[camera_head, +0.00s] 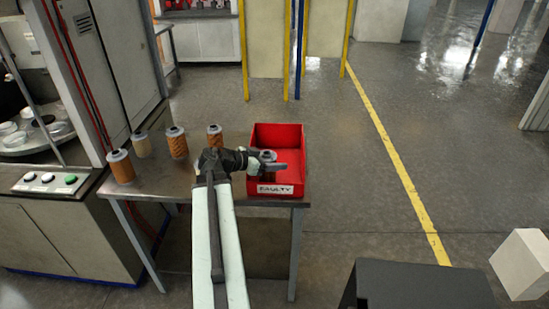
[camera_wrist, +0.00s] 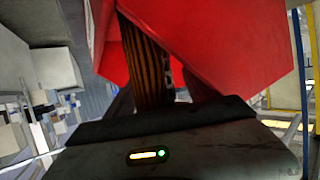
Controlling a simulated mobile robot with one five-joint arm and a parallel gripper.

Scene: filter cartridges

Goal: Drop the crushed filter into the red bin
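The red bin (camera_head: 276,133), labelled FAULTY, stands at the right end of the metal table. My gripper (camera_head: 277,166) is over the bin, reaching in from the left. It appears shut on a filter with a grey cap (camera_head: 268,155), between the bin's walls. In the wrist view the filter's orange-brown pleated side (camera_wrist: 148,62) shows between my dark fingers, with the red bin wall (camera_wrist: 225,40) around it. Its side looks uneven near the right edge. I cannot tell whether its lower end touches the bin floor.
On the table (camera_head: 185,187) left of the bin stand several upright filters: orange ones (camera_head: 121,168), (camera_head: 177,143), (camera_head: 215,137) and a pale one (camera_head: 142,145). A machine with a button panel (camera_head: 50,180) is at the left.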

